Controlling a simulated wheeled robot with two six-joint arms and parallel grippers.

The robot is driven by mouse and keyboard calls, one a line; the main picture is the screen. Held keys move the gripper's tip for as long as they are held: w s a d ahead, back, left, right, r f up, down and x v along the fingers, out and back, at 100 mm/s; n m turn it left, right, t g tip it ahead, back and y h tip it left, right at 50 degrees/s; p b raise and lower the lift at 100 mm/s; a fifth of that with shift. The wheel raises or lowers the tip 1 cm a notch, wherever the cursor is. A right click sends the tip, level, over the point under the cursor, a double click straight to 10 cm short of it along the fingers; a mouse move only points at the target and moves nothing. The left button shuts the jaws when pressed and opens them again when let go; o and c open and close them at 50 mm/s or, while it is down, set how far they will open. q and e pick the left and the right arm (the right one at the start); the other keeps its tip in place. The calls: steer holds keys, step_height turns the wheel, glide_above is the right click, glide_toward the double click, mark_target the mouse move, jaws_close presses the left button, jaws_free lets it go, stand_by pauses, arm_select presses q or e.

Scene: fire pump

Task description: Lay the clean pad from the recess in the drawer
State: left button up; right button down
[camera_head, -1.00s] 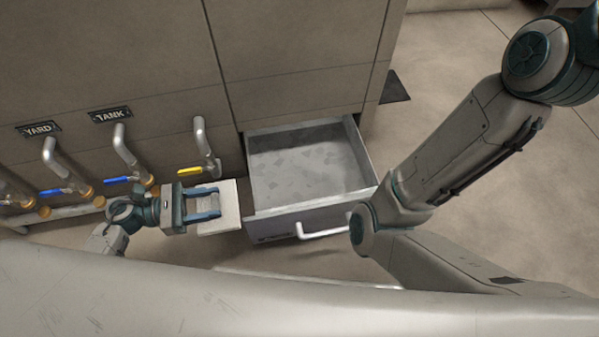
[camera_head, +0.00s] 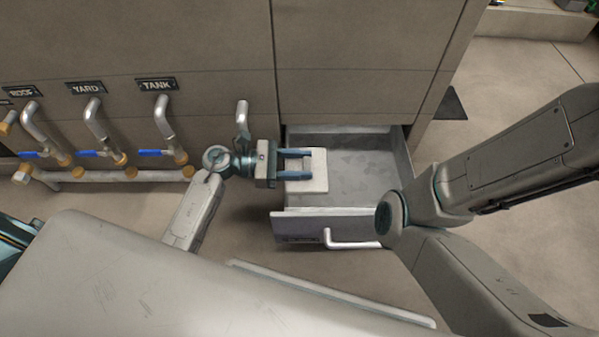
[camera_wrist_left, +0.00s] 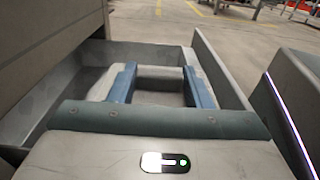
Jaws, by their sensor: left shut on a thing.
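The pale, flat, square pad (camera_head: 318,172) is between the fingers of my left gripper (camera_head: 310,164) in the head view. My left gripper is shut on the pad and holds it level over the left part of the open drawer (camera_head: 340,212). The drawer is grey, and no other object shows on the visible part of its floor. In the left wrist view, the two blue fingers (camera_wrist_left: 160,84) reach out over the drawer (camera_wrist_left: 225,75). My right arm comes in at the right, and its gripper is not in view.
The drawer's white handle (camera_head: 350,243) is on its front, close to my right arm. Pipes with blue-handled valves (camera_head: 152,152) line the wall at left under the TANK (camera_head: 157,84) and YARD (camera_head: 87,88) signs. Open floor (camera_head: 510,85) lies at the upper right.

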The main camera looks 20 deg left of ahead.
arm_select(q)
step_height(320, 180, down, 3)
steer(key=shift+b, duration=0.8)
steer(key=shift+f, duration=0.1)
steer(key=shift+f+b, duration=0.55)
steer(key=shift+b, duration=0.05)
steer(key=o, duration=1)
steer(key=shift+c, duration=0.2)
steer(key=shift+r, duration=0.15)
